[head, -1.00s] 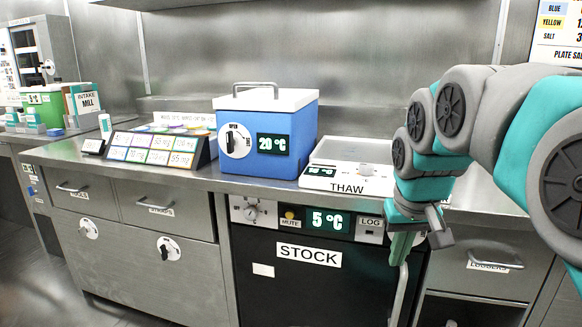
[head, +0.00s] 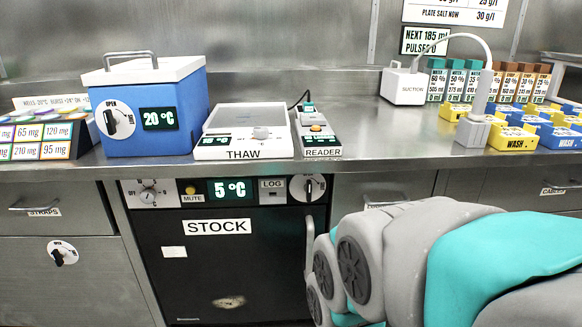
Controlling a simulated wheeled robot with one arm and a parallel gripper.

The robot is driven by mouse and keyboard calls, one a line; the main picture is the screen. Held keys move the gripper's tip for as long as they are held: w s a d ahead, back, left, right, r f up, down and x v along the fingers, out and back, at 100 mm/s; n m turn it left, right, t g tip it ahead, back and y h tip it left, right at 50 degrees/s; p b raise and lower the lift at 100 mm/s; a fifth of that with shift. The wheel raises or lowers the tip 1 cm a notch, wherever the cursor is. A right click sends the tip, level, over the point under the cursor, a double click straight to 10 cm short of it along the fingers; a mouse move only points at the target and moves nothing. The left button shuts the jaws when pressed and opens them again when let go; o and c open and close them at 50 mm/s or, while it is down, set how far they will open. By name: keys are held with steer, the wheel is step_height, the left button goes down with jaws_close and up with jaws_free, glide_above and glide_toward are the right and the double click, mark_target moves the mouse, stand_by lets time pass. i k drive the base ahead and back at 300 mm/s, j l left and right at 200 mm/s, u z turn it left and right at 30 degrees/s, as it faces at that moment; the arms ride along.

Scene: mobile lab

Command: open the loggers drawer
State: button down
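The loggers drawer (head: 398,185) is the steel drawer front under the counter, just right of the black STOCK fridge (head: 215,262). Only its upper part shows in the head view. My arm covers its lower part and most of its handle, and its label cannot be read now. It looks shut, as far as it shows. My arm fills the lower right of the view, in front of this drawer. My gripper is out of view, below the frame or hidden behind my arm.
A steel counter (head: 350,168) runs across, bearing a blue cold box (head: 155,120), a THAW plate (head: 240,140), a READER (head: 318,140) and a suction unit (head: 405,88). The fridge's upright handle (head: 310,245) stands out beside my arm. Another drawer (head: 520,185) is at the right.

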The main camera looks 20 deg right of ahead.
mark_target(355, 192)
steer(key=z, duration=0.9)
steer(key=k+j+z, duration=0.1)
steer(key=k, duration=0.55)
